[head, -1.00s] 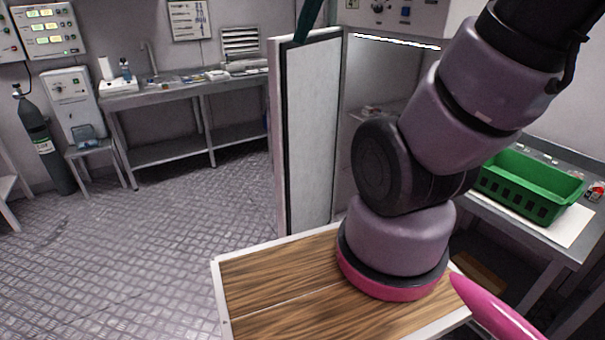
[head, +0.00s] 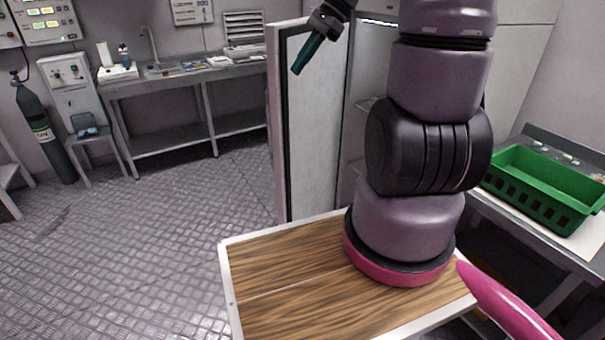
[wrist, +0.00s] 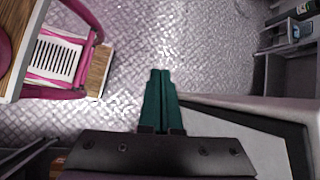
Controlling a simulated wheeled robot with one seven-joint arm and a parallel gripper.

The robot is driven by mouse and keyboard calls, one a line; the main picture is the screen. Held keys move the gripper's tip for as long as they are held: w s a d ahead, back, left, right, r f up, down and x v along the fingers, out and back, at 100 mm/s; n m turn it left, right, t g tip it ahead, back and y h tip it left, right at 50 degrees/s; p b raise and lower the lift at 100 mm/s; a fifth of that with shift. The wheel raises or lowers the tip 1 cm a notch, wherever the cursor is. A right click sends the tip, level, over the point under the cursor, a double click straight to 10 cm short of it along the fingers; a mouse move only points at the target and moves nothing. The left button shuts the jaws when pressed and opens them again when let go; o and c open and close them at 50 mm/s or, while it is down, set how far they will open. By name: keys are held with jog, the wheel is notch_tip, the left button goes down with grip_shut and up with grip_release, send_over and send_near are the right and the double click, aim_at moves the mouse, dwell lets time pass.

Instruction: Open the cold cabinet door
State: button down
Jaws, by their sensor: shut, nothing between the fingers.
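The cold cabinet door (head: 312,130) stands swung out from the cabinet (head: 372,75), a pale panel with a dark seal on its inner face. The cabinet's inside shows partly behind it, with much of it hidden by my arm. My gripper (head: 303,62) has teal fingers pointing down and left, in front of the upper part of the door in the head view. In the wrist view the gripper (wrist: 160,76) is shut and empty, with the door (wrist: 250,125) just to its right. I cannot tell whether they touch.
A steel bench (head: 180,78) with small items stands along the back wall. A gas cylinder (head: 42,130) stands at the left. A green crate (head: 545,188) sits on a table at the right. The floor left of the door is clear.

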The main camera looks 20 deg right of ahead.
jog(key=w+d+f+m+t+y, duration=0.2)
jog(key=w+d+f+m+y, duration=0.25)
jog(key=f+m, duration=0.5)
jog(key=w+d+f+m+t+y, duration=0.1)
jog(key=w+d+f+m+y, duration=0.35)
jog(key=f, duration=0.85)
jog(key=w+d+f+m+t+h, duration=0.1)
jog(key=d+f+m+t, duration=0.1)
jog(key=f+m, duration=0.3)
jog(key=w+d+f+m+t+h, duration=0.1)
jog(key=d+f+m+t, duration=0.15)
jog(key=f, duration=0.35)
jog(key=m+t+h, duration=0.3)
jog(key=m+t, duration=0.3)
jog(key=m, duration=0.4)
send_near(295, 171)
jog(key=shift+n+g, duration=0.25)
jog(key=x, duration=0.7)
jog(key=shift+r, duration=0.1)
